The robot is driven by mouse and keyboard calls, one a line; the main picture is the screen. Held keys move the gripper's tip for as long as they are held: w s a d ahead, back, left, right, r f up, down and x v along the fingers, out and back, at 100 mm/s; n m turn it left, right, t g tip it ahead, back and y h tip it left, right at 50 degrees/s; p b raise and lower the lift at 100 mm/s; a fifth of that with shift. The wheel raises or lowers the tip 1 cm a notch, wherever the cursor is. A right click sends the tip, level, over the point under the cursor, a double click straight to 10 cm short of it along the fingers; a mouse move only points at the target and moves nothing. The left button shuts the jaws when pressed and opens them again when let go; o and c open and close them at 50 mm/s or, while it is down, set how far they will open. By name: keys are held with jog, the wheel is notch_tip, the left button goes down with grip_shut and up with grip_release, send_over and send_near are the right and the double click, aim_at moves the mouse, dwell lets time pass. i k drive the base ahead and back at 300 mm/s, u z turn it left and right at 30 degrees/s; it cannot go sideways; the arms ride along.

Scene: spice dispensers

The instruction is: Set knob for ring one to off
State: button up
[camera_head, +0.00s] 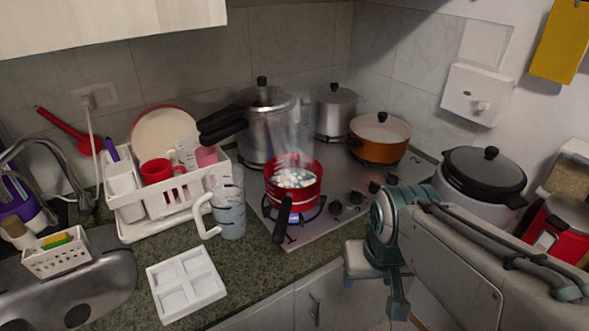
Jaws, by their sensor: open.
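A red pot (293,187) with a dark handle stands on the front-left ring of the hob (262,208). A blue flame (300,214) burns under it, and steam rises from its pale contents. A mark like a "1" is on the hob's front-left corner. A row of several dark knobs runs along the hob's right front; the nearest knob (335,207) is closest to the red pot. Their exact settings are too small to read. My gripper (376,290) is low in front of the counter, below and to the right of the knobs. It is open, touches no knob and looks empty.
A pressure cooker (267,130), a steel pot (335,110) and an orange pot (379,138) stand at the back of the hob. A glass jug (231,208) stands left of the red pot. A black-lidded cooker (484,174) is to the right, behind my arm.

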aim_at(336, 208)
jog(key=k, duration=1.25)
jog(key=z, duration=0.8)
jog(key=i, duration=1.1)
jog(key=u, duration=0.15)
